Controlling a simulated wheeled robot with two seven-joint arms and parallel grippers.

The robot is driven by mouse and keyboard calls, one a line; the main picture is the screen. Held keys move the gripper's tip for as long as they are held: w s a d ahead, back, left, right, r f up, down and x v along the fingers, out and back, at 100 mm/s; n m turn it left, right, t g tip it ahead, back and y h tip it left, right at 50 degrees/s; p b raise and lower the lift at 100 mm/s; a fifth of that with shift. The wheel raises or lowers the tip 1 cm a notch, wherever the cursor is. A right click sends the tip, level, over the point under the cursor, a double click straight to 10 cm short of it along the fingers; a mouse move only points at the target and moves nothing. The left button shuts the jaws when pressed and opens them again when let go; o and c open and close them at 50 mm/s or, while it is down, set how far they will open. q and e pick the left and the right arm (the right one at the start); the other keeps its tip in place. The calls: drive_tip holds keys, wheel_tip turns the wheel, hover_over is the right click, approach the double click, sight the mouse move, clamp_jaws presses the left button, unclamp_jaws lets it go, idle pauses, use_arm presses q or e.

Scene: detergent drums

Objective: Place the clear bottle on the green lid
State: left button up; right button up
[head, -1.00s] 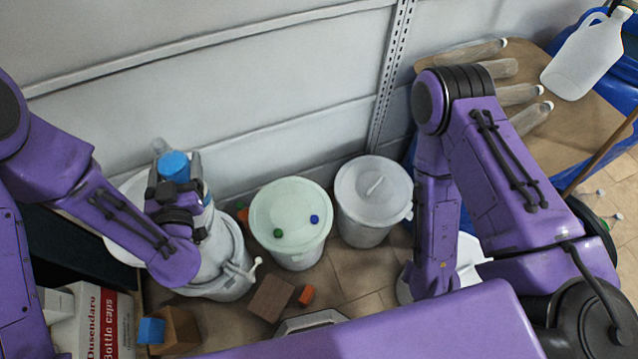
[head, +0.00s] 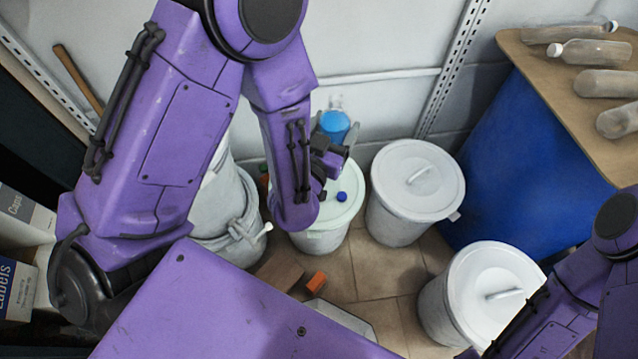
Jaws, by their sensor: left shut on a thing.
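The pale green lid (head: 352,204) covers a white drum near the middle of the head view. A small blue cap (head: 341,197) lies on it. My left gripper (head: 334,150) is at the lid's far side, partly hidden by its own forearm. It is shut on the clear bottle (head: 334,121), which shows a blue part and a clear top and looks upright. The bottle's lower end is hidden behind the gripper, so I cannot tell whether it touches the lid. My right arm shows at the lower right, but its gripper is out of view.
White-lidded drums stand to the right (head: 415,178) and lower right (head: 495,285). A grey drum (head: 225,205) is on the left. Several bottles lie on a brown board (head: 545,65) over a blue barrel (head: 520,155). An orange block (head: 316,281) is on the floor.

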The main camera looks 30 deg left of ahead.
use_arm(q)
wheel_tip(320, 180, down, 15)
drive_tip(key=s+y+b, duration=0.1)
drive_tip(key=s+b, duration=0.1)
drive_tip(key=b, duration=1.1)
drive_tip(key=w+a+f+b, duration=0.4)
drive_tip(key=w+a+f, duration=0.4)
drive_tip(key=w+f, duration=0.2)
wheel_tip(320, 180, down, 3)
drive_tip(key=shift+w+a+r+n+b, duration=0.2)
drive_tip(key=shift+w+a+n+b, duration=0.1)
drive_tip(key=shift+a+n+b, duration=0.1)
use_arm(e)
wheel_tip(320, 180, down, 21)
drive_tip(key=shift+f, duration=0.1)
use_arm(q)
drive_tip(key=shift+f, duration=0.2)
drive_tip(key=o, duration=1.6)
drive_tip(key=shift+o, duration=0.2)
drive_tip(key=s+d, duration=0.1)
drive_tip(key=s, duration=1.1)
drive_tip(key=shift+d+r+p, duration=0.15)
drive_tip(key=shift+d+p, duration=0.15)
drive_tip(key=shift+p, duration=0.05)
use_arm(e)
drive_tip(key=shift+r, duration=0.4)
